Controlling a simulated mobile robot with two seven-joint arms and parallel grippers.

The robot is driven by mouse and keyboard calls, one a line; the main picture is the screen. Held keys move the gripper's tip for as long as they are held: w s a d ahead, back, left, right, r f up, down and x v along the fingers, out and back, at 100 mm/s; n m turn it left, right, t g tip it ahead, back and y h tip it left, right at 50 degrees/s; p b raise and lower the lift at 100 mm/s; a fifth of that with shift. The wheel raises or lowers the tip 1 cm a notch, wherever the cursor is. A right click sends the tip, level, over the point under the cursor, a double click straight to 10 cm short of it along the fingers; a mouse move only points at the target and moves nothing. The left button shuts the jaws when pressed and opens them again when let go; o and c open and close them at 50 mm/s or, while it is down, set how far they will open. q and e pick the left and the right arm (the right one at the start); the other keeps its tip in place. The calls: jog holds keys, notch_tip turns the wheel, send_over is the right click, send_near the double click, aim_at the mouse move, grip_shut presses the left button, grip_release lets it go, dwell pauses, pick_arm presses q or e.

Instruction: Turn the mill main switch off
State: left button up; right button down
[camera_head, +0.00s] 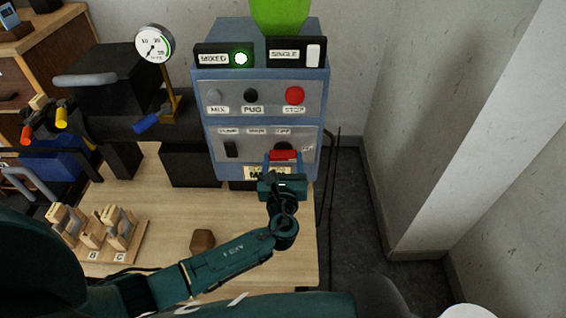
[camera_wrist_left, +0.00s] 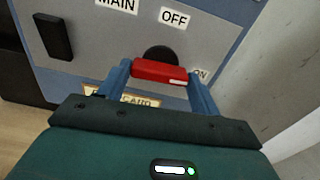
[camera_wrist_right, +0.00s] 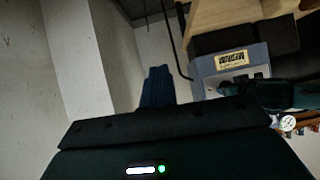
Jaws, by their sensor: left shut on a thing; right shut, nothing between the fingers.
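The main switch is a red handle (camera_head: 285,155) on a black round hub on the lower panel of the blue-grey mill cabinet (camera_head: 210,130). In the left wrist view the red handle (camera_wrist_left: 158,71) lies nearly level, its white mark at the right end, towards the ON label (camera_wrist_left: 200,73). The OFF label (camera_wrist_left: 174,18) is above the hub. My left gripper (camera_wrist_left: 162,76) is shut on the handle, one blue finger at each end. My right gripper (camera_wrist_right: 158,84) is shut and empty, away from the switch; the cabinet shows to its right.
A lit MIXED sign (camera_head: 225,57) and a SINGLE sign (camera_head: 285,53) top the cabinet. The upper panel has a red STOP button (camera_head: 295,95). A black rocker (camera_head: 231,149) is left of the switch. A pressure gauge (camera_head: 155,44) stands left. Wooden holders (camera_head: 90,232) and a brown block (camera_head: 202,240) sit on the bench.

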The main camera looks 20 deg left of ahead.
pick_arm(q)
jog(key=n+b, duration=1.1)
jog(key=n, duration=0.4)
jog(key=shift+f+n+b, duration=0.15)
jog(key=shift+n+b, duration=0.65)
jog(key=shift+n, duration=0.2)
pick_arm(e)
notch_tip(320, 180, down, 4)
jog(key=shift+r+m+t+y, duration=0.15)
jog(key=shift+m+t+y, duration=0.35)
jog(key=shift+t, duration=0.6)
pick_arm(q)
jog(key=shift+n, duration=0.3)
pick_arm(e)
jog(key=shift+r, duration=0.2)
